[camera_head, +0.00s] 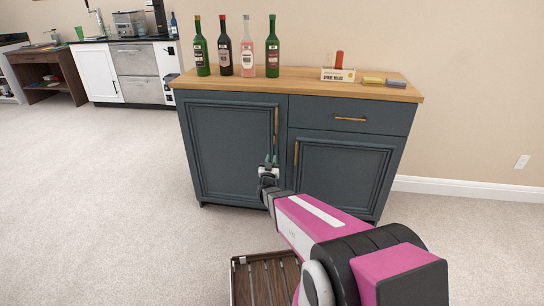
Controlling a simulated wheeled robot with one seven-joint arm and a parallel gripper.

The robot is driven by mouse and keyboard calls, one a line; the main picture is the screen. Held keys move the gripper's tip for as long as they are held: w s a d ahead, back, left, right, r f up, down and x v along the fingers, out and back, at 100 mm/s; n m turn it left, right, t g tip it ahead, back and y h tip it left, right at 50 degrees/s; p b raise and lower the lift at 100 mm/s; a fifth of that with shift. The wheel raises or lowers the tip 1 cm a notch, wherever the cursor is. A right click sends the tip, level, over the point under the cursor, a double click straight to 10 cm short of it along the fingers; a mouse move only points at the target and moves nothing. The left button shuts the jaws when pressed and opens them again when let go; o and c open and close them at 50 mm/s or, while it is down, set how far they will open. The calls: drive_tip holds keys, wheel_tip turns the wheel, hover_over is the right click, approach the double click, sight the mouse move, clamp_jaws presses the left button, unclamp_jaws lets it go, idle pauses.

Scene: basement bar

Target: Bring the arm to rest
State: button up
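My arm is pink, grey and black and reaches forward from the lower right of the head view. My gripper (270,161) is at its far end, in front of the dark blue-grey cabinet (232,150), beside the left door's handle. The gripper looks small here, and I cannot tell whether its fingers are apart or together, or whether they touch the door. I see no object held in it. Both cabinet doors and the drawer (350,118) look closed.
Several bottles (246,50) stand on the cabinet's wooden top, with a small sign (338,75) and two small blocks (384,82) to the right. A slatted wooden crate (240,285) is on the floor below my arm. Carpet at left is clear.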

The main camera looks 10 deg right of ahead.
drive_tip(key=shift+y, duration=0.3)
drive_tip(key=s+d+n+g+y, duration=0.2)
drive_tip(key=s+g+y, duration=0.4)
drive_tip(key=s+g, duration=1.5)
drive_tip(key=s+n, duration=0.1)
drive_tip(key=s, duration=0.5)
drive_tip(key=shift+s+d+f, duration=0.2)
drive_tip(key=shift+d+f, duration=0.15)
drive_tip(key=shift+f, duration=0.05)
